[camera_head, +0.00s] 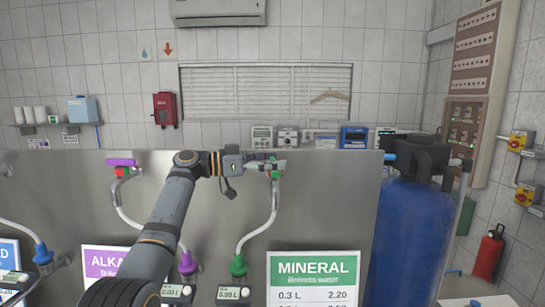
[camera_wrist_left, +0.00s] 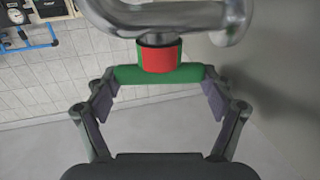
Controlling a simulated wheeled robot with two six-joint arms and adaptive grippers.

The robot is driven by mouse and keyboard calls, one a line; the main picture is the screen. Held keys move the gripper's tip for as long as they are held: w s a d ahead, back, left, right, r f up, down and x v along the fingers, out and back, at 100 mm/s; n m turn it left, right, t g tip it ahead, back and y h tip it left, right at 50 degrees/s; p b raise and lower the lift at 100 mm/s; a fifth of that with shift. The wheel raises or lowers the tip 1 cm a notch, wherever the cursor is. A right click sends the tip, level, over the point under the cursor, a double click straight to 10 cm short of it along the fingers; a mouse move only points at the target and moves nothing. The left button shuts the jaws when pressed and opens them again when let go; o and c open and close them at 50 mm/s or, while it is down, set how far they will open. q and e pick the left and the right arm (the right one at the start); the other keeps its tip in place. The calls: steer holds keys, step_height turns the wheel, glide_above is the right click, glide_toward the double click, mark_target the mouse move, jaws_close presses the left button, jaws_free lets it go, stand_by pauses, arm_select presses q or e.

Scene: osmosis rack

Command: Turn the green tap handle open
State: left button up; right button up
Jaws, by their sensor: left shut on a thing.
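The green tap handle (camera_wrist_left: 160,74) lies crosswise under a metal pipe with a red and green collar (camera_wrist_left: 158,54) in the left wrist view. My left gripper (camera_wrist_left: 160,88) is shut on the handle, with one finger at each end of the bar. In the head view, my left gripper (camera_head: 266,167) reaches the green tap (camera_head: 276,174) at the top of the steel panel, above the MINERAL sign (camera_head: 313,279). The gripper hides most of the handle there. My right gripper is not in view.
A purple tap handle (camera_head: 121,162) sits further left on the steel panel (camera_head: 330,200). A clear hose with a green fitting (camera_head: 238,265) hangs below the green tap. A blue tank (camera_head: 412,235) stands right of the panel.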

arm_select(q)
steer(key=shift+d+f, duration=0.1)
steer(key=shift+f, duration=0.2)
steer(key=o, duration=1)
steer(key=shift+d, duration=0.1)
steer(key=shift+o, duration=0.2)
steer(key=shift+d+r, duration=0.15)
